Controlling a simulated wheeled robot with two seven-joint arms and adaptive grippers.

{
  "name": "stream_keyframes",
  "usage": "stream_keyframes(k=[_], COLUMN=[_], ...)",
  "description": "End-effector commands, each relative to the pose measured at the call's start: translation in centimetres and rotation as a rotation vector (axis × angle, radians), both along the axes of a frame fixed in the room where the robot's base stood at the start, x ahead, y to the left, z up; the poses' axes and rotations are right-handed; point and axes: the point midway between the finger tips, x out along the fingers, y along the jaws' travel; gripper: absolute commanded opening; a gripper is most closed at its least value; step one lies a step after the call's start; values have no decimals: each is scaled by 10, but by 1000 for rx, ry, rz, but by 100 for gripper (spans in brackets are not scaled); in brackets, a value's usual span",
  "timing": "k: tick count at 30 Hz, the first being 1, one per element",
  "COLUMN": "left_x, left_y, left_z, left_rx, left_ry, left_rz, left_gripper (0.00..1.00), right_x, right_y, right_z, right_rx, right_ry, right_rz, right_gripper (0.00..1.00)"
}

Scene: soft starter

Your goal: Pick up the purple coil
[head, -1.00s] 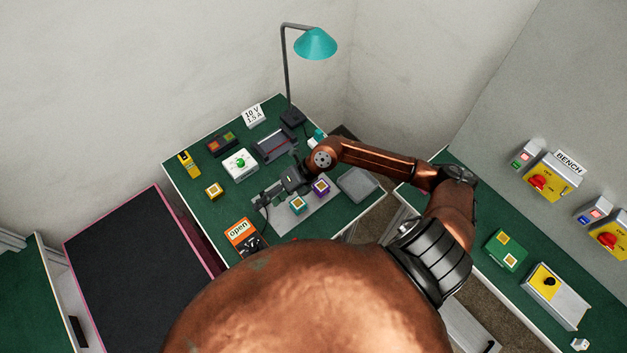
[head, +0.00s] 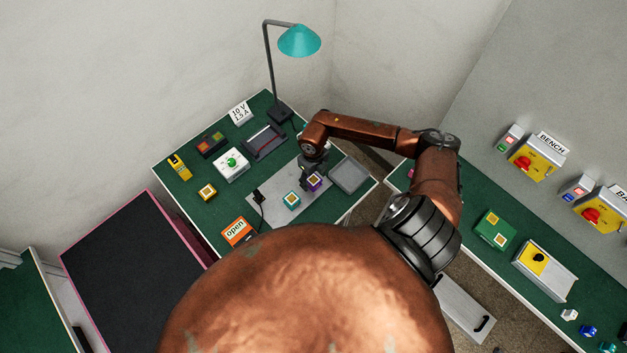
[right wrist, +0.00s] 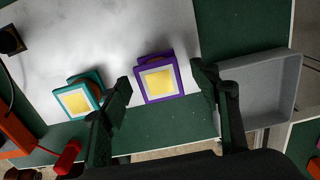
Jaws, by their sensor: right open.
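The purple coil (right wrist: 158,82) is a purple square block with a yellow top. It sits on the pale grey plate (right wrist: 115,35) on the green bench. In the head view the purple coil (head: 314,181) is partly covered by my right gripper. My right gripper (right wrist: 160,88) is open. In the right wrist view its fingers stand to the left and right of the purple coil, with a gap on both sides; I cannot tell how high they are above it. My left gripper is in neither view now.
A teal coil (right wrist: 79,97) stands close left of the right gripper's left finger. A grey tray (right wrist: 262,88) lies just right of the right finger. A lamp (head: 299,41) stands at the back. An orange "open" sign (head: 238,232) is at the front left.

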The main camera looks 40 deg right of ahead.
Motion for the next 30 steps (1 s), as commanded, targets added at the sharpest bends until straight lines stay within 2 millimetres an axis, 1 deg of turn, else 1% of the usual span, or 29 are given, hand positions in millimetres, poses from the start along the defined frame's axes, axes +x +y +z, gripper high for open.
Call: stream_keyframes(k=[3, 10, 30], left_x=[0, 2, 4], left_y=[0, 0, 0], left_z=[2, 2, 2], left_rx=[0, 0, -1], left_ry=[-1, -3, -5], left_rz=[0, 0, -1], left_gripper=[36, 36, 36], right_x=[-1, -1, -1], right_y=[0, 0, 0], right_z=[-9, -11, -11], right_rx=[2, 1, 1], right_ry=[1, 0, 0], right_rz=[-1, -1, -1], right_gripper=[56, 56, 10])
